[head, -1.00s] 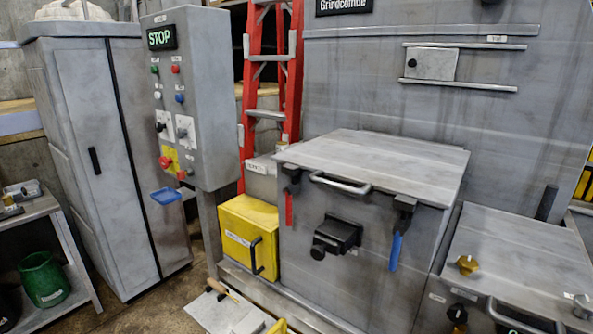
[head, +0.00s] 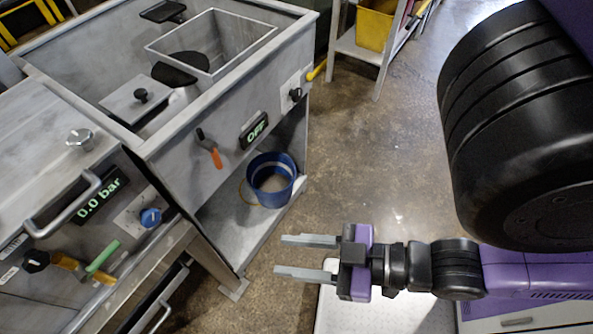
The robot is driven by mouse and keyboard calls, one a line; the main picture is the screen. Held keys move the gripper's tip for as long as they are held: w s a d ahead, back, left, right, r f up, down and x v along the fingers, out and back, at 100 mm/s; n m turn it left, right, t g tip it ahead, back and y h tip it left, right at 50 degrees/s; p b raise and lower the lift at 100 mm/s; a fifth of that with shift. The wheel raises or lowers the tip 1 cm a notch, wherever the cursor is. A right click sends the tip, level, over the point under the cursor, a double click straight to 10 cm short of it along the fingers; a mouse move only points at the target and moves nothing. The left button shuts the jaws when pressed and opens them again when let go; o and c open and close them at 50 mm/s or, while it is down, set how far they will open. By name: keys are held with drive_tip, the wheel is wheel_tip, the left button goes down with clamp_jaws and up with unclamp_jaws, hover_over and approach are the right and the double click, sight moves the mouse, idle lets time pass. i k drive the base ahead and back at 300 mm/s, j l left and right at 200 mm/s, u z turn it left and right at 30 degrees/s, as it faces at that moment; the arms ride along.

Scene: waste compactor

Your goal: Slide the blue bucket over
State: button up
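The blue bucket (head: 273,181) stands upright on the low grey shelf (head: 237,237) under the metal sink unit. It has a pale band near its rim, an open top and a thin handle hanging at its left side. My gripper (head: 282,257) is below the bucket in the picture, with its two grey fingers pointing left. The fingers are apart with nothing between them. The gripper does not touch the bucket.
The sink unit (head: 222,140) with an OFF display and an orange-tipped lever overhangs the shelf. A gauge panel reading 0.0 bar (head: 99,201) is at left. A yellow bin (head: 376,24) sits on a rack at the back. Bare floor (head: 370,160) lies right of the shelf.

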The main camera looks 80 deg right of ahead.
sight(271, 175)
drive_tip(key=k+j+z, duration=0.1)
drive_tip(key=z, duration=0.3)
drive_tip(key=k+z, duration=0.15)
drive_tip(key=z, duration=0.3)
drive_tip(key=k+z, duration=0.15)
drive_tip(key=z, duration=0.25)
